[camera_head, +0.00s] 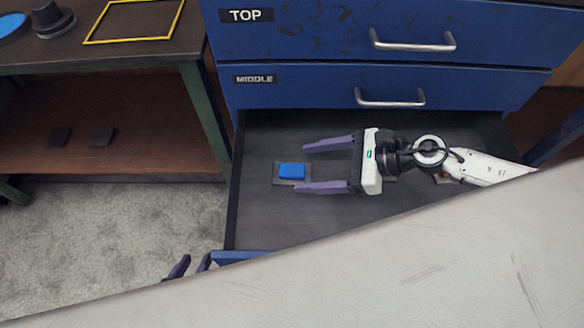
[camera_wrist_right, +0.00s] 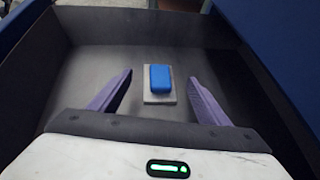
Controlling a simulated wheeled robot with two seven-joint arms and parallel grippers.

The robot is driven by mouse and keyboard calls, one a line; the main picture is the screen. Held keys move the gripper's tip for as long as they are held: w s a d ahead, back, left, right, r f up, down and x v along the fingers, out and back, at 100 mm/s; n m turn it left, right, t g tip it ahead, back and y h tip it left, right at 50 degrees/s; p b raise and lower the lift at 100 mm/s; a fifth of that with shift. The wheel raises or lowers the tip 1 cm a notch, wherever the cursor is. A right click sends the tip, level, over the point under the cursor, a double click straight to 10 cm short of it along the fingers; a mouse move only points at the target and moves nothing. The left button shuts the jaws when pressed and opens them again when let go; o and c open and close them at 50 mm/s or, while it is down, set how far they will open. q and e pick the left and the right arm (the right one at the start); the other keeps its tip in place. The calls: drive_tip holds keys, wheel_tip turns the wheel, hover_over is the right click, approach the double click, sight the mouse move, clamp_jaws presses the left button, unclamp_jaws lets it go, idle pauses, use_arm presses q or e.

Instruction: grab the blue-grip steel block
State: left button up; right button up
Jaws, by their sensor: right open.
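The blue-grip steel block (camera_head: 292,171) lies in the open bottom drawer, a blue grip on a grey plate. In the right wrist view the block (camera_wrist_right: 159,79) sits ahead of and between the fingers. My right gripper (camera_head: 325,165) reaches in from the right, open, with a purple finger on either side of the block's line. Its fingertips are close to the block's right end, and nothing is held. Only the purple fingertips of my left gripper (camera_head: 188,268) show at the lower left, by the drawer's front edge. The rest of it is hidden.
The open drawer (camera_head: 262,222) has dark side walls around the right gripper. The TOP drawer (camera_head: 320,30) and MIDDLE drawer (camera_head: 310,86) above are closed. A workbench (camera_head: 150,60) with a yellow frame stands at the left.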

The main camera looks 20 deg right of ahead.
sight(291, 170)
drive_tip(key=x, duration=0.5)
drive_tip(key=shift+a+f, duration=0.2)
drive_tip(key=shift+f, duration=0.15)
drive_tip(key=shift+r, duration=0.15)
drive_tip(key=c, duration=1.6)
